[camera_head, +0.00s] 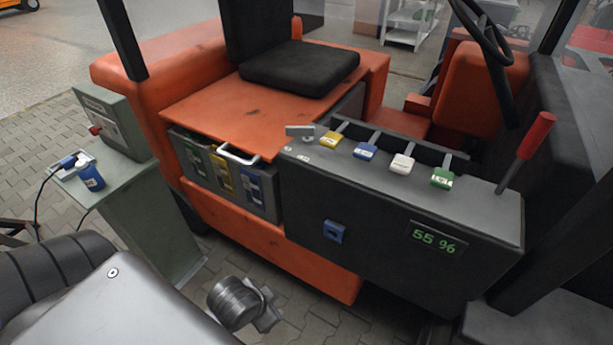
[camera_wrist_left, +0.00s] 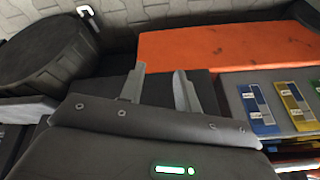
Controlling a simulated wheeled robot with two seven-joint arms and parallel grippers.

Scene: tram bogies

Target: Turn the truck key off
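The truck is orange with a dark control panel (camera_head: 400,225) on its near side, in the middle of the head view. A small grey piece that looks like the key (camera_head: 300,131) sits at the panel's left top corner, beside the yellow lever; its turn position is too small to read. My left gripper shows in the left wrist view (camera_wrist_left: 160,90) with its two fingers apart and nothing between them. The key is not recognisable in that view. My left gripper is not clearly seen in the head view, and my right gripper is not in view.
Yellow (camera_head: 331,139), blue (camera_head: 365,152), white (camera_head: 402,163) and green (camera_head: 442,179) levers line the panel top. A red-handled lever (camera_head: 535,136) stands right. Battery packs (camera_head: 225,170) lie left; a charger cabinet (camera_head: 115,125) stands farther left.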

